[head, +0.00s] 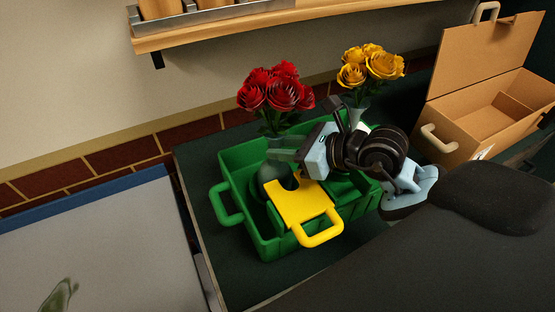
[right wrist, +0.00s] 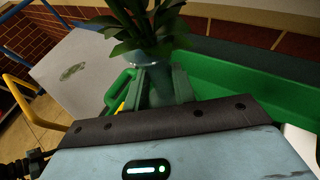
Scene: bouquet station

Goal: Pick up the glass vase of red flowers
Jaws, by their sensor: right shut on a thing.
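The red flowers (head: 277,88) stand upright over the green crate (head: 233,157) in the head view. Their glass vase is mostly hidden behind my right gripper. In the right wrist view the vase's pale rim (right wrist: 150,54) and green leaves (right wrist: 150,25) show just beyond the fingers. My right gripper (head: 284,148) reaches in from the right and is shut on the vase's upper part, below the blooms. Its fingers also show in the right wrist view (right wrist: 160,85), on either side of the vase. Whether the vase touches the crate floor is hidden. My left gripper is not in view.
A yellow piece with a handle (head: 300,205) lies in the crate near a dark rounded object (head: 267,173). Yellow flowers (head: 370,65) stand behind my right gripper. An open cardboard box (head: 480,105) is at right. A wooden shelf (head: 230,22) hangs above. A grey surface (head: 100,250) lies left.

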